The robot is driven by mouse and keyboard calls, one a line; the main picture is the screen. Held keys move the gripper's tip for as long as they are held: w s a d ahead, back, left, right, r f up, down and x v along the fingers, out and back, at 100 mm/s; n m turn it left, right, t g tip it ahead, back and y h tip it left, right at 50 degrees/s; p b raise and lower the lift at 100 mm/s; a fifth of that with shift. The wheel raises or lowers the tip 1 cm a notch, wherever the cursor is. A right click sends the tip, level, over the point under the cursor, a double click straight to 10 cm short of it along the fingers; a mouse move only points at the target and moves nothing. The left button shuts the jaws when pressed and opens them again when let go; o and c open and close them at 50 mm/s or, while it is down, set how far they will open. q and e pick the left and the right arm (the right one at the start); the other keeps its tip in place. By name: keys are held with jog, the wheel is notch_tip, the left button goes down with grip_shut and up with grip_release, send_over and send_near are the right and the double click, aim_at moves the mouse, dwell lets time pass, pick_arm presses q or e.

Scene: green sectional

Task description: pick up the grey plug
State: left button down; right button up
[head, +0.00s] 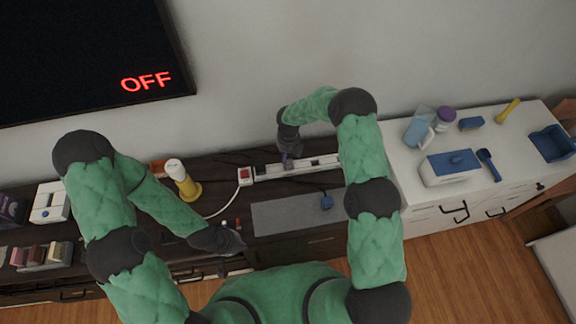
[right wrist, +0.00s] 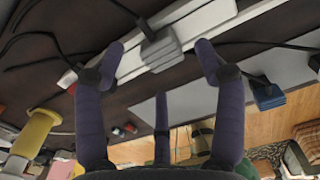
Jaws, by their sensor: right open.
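The grey plug (right wrist: 162,50) sits on the white power strip (right wrist: 213,20), with a dark cable running up from it. In the right wrist view my right gripper (right wrist: 160,58) is open, with one finger on each side of the plug and a third finger nearer the camera. Whether any finger touches the plug, I cannot tell. In the head view my right gripper (head: 287,160) is over the left part of the strip (head: 320,162) and hides the plug. My left gripper (head: 238,243) is low over the front of the dark cabinet; its fingers are too small to read.
A blue plug (head: 327,202) lies on a grey mat (head: 285,216) in front of the strip. A red switch (head: 245,175) is at the strip's left end. A white cabinet (head: 405,165) with several items is at right.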

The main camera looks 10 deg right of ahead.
aim_at(288, 163)
jog(key=f, duration=0.5)
jog(key=shift+s+a, duration=0.1)
jog(key=shift+s, duration=0.2)
jog(key=c, duration=1.3)
